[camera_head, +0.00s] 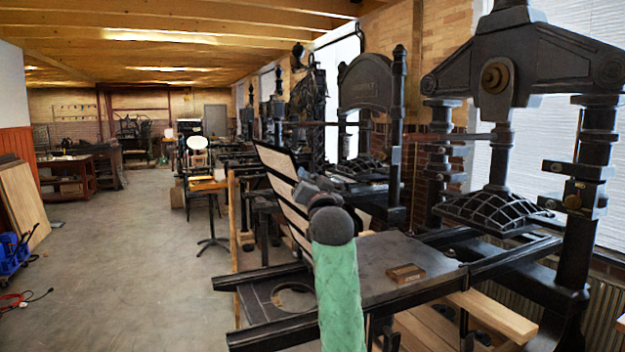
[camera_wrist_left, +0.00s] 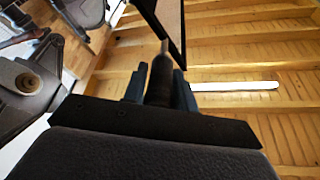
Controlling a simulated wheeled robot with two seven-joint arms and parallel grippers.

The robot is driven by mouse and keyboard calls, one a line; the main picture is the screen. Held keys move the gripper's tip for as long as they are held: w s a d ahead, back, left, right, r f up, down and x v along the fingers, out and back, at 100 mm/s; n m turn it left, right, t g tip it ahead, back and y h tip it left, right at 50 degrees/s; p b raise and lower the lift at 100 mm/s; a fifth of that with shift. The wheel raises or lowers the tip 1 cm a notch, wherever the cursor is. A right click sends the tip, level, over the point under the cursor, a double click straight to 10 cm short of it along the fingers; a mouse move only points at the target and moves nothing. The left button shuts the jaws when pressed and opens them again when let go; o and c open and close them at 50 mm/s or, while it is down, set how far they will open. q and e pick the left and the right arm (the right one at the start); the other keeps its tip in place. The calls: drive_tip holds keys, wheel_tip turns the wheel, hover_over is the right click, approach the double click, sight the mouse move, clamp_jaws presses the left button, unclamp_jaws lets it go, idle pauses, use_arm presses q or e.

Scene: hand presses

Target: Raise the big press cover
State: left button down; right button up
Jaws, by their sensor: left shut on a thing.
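The big press cover (camera_head: 280,180) is a tilted panel with a dark frame and pale strips. It stands steeply up from the press bed at the bed's far left side. My left gripper (camera_head: 308,188) is at the cover's near side, partly hidden behind my own wrist. In the left wrist view, the left gripper (camera_wrist_left: 160,90) is shut on a dark handle (camera_wrist_left: 161,72) with a metal rod at its end. The rod meets the cover's dark frame edge (camera_wrist_left: 172,28). My right gripper is not in view.
The heavy press head (camera_head: 497,212) hangs between thick posts at right. More presses line the wall behind. The floor (camera_head: 150,260) at left is largely clear, with a blue item (camera_head: 12,255) at the edge.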

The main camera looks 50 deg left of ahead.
use_arm(q)
drive_tip(key=c, duration=1.2)
unclamp_jaws()
drive_tip(key=shift+w+f, duration=0.1)
drive_tip(key=shift+w, duration=0.05)
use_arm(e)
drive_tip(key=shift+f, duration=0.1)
use_arm(q)
drive_tip(key=b+v, duration=0.2)
drive_tip(key=v, duration=0.6)
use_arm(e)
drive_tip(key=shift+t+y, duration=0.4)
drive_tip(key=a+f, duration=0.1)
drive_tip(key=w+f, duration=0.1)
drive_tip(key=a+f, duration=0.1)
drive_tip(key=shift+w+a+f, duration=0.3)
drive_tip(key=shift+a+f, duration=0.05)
use_arm(q)
drive_tip(key=shift+w, duration=0.1)
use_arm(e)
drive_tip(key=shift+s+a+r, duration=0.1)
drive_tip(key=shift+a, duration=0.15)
